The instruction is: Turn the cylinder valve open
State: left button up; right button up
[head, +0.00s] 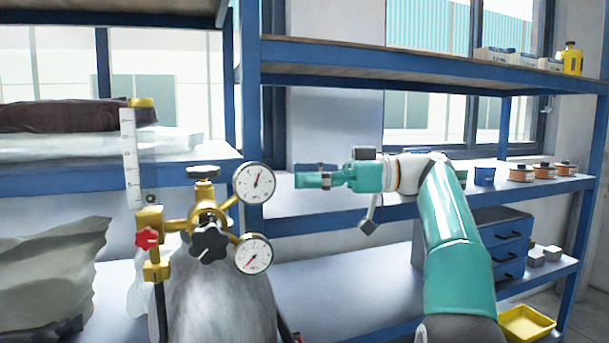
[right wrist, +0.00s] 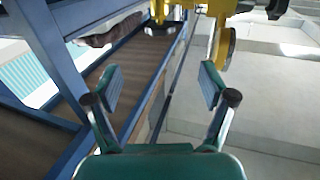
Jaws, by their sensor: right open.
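A grey gas cylinder (head: 222,300) stands upright at the left centre of the head view with a brass valve and regulator (head: 205,195) on top. A dark handwheel (head: 203,172) sits at the very top. A black star-shaped knob (head: 210,243) faces me below it, and a red knob (head: 147,238) is at the left. My right gripper (head: 300,180) is to the right of the valve, apart from it, pointing left. In the right wrist view my right gripper (right wrist: 161,86) is open and empty; brass parts (right wrist: 172,8) show beyond its fingers. My left gripper is out of view.
Two round gauges (head: 255,182) (head: 252,254) stick out between valve and gripper. A flowmeter tube (head: 131,160) rises at the left. Blue-framed shelves (head: 330,205) stand behind, with small tins (head: 541,172), a drawer unit (head: 505,245) and a yellow tray (head: 526,323) at right.

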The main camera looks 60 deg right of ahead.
jog(key=m+p, duration=0.4)
jog(key=m, duration=3.2)
send_near(201, 168)
jog(key=x, duration=0.6)
jog(key=f+x, duration=0.1)
jog(key=x, duration=0.3)
